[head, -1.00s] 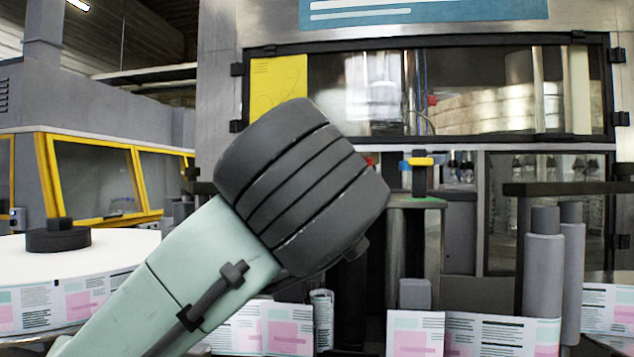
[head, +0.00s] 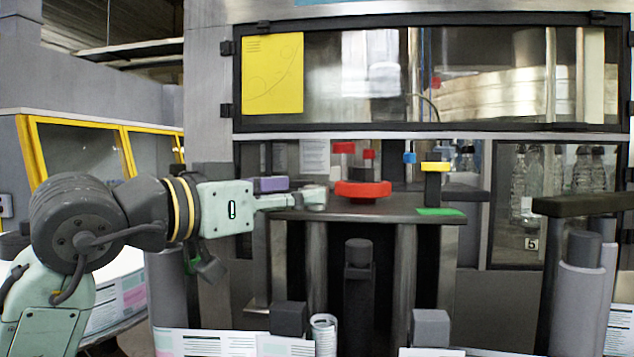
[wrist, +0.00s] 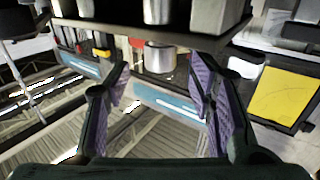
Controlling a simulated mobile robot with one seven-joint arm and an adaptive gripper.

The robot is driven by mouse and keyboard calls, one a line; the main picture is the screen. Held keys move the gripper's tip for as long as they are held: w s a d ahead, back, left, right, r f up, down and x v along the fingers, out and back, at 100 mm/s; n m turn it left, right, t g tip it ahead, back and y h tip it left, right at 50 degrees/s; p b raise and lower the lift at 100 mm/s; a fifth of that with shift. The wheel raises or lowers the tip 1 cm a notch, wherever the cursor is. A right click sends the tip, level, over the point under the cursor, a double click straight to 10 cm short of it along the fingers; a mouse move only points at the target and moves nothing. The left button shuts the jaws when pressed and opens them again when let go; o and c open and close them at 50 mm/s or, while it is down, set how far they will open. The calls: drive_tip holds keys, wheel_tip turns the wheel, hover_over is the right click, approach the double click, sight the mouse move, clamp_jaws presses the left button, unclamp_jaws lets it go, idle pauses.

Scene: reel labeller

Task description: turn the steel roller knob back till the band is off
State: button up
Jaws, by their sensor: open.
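The steel roller knob (head: 315,197) is a short light-grey cylinder at the left end of the dark machine table, partly hidden by my gripper in the head view. In the wrist view, which looks upside down, the steel knob (wrist: 160,57) shows in the gap between my fingers, apart from both. My gripper (head: 291,194) reaches in from the left at table height. In the wrist view my gripper (wrist: 161,66) is open, with purple pads on both fingers, and holds nothing. I cannot tell which part is the band.
A red disc (head: 363,190) stands right of the knob on the dark table (head: 400,210). A yellow-topped post (head: 435,167) and a green patch (head: 440,212) are further right. Grey posts (head: 289,318) and printed label web (head: 215,342) lie in front. A glazed window closes the back above.

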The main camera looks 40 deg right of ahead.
sight(317, 186)
drive_tip(key=d, duration=0.1)
drive_tip(key=d+p, duration=0.1)
drive_tip(key=d, duration=0.3)
drive_tip(key=shift+w+d, duration=0.15)
drive_tip(key=shift+w, duration=0.15)
drive_tip(key=shift+c, duration=0.6)
clamp_jaws()
